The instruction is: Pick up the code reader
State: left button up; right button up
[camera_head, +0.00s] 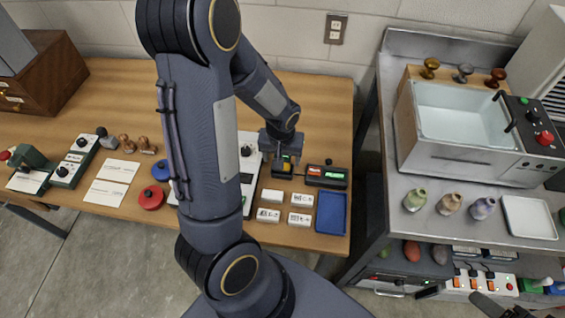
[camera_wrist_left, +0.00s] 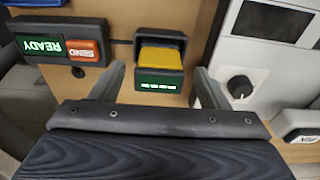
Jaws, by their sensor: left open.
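The code reader, a small dark block with a yellow top and a lit green display, shows in the left wrist view (camera_wrist_left: 160,62) and in the head view (camera_head: 286,166), partly hidden by my gripper there. My left gripper (camera_wrist_left: 160,82) is open, with one finger on each side of the reader's near end. It also shows in the head view (camera_head: 284,157), directly over the reader. I cannot tell whether the fingers touch it. A dark shape at the lower right edge (camera_head: 505,309) may be my right gripper; its jaws cannot be made out.
A dark box with green READY and orange SEND panels (camera_wrist_left: 62,48) stands close beside the reader. A white device with a knob (camera_wrist_left: 242,75) is on the other side. White label blocks (camera_head: 268,215) and a blue tray (camera_head: 331,213) lie nearer on the wooden table (camera_head: 333,110).

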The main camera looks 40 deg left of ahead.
pick_arm(q)
notch_tip(320, 180, down, 2)
jog(key=shift+w+f, duration=0.1)
jog(key=shift+w, duration=0.05)
jog(key=c, duration=1.1)
jog(key=shift+o, duration=0.2)
